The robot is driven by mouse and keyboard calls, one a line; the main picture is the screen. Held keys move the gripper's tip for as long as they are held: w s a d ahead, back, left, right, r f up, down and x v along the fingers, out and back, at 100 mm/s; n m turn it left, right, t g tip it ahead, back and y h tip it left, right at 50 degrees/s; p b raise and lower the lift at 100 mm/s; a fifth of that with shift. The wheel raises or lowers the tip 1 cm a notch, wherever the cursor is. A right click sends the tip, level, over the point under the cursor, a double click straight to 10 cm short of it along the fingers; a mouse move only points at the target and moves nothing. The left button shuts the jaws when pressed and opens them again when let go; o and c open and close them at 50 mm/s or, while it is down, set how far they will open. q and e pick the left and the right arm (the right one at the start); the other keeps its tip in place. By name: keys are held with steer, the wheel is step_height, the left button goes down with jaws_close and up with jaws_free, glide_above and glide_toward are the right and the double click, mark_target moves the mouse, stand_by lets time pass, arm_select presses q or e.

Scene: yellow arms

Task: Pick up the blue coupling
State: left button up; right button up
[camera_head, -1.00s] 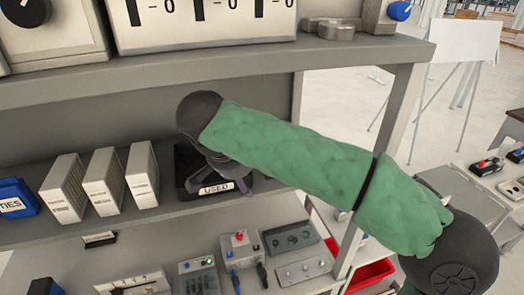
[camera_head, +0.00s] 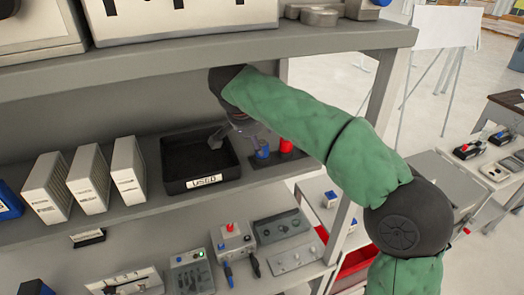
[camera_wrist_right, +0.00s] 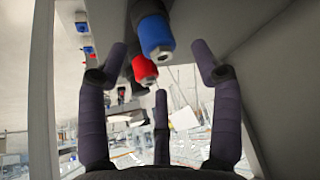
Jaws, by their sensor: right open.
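The blue coupling (camera_head: 262,151) stands on the middle shelf, just right of the black tray. In the right wrist view the blue coupling (camera_wrist_right: 156,36) is near the top, between the lines of the outer fingers and around or past their tips. The red coupling (camera_head: 286,146) stands right beside it; in the wrist view it shows (camera_wrist_right: 144,71) lower and slightly left. My right gripper (camera_head: 236,132) is open and empty, above the gap between tray and blue coupling. It also shows in the wrist view (camera_wrist_right: 158,62) with its fingers spread. My left gripper is not in view.
The black tray labelled USED (camera_head: 203,182) is left of the couplings. White upright boxes (camera_head: 88,178) stand farther left. The upper shelf (camera_head: 200,58) lies close above my right arm, and a grey shelf post (camera_head: 388,90) stands behind it. Control boxes sit below.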

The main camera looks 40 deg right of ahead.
mark_target(262, 144)
steer(key=x, duration=0.4)
steer(key=shift+d+f+b, duration=0.15)
steer(key=shift+f+b, duration=0.15)
steer(key=shift+b, duration=0.05)
steer(key=shift+r, duration=0.1)
steer(key=c, duration=1.1)
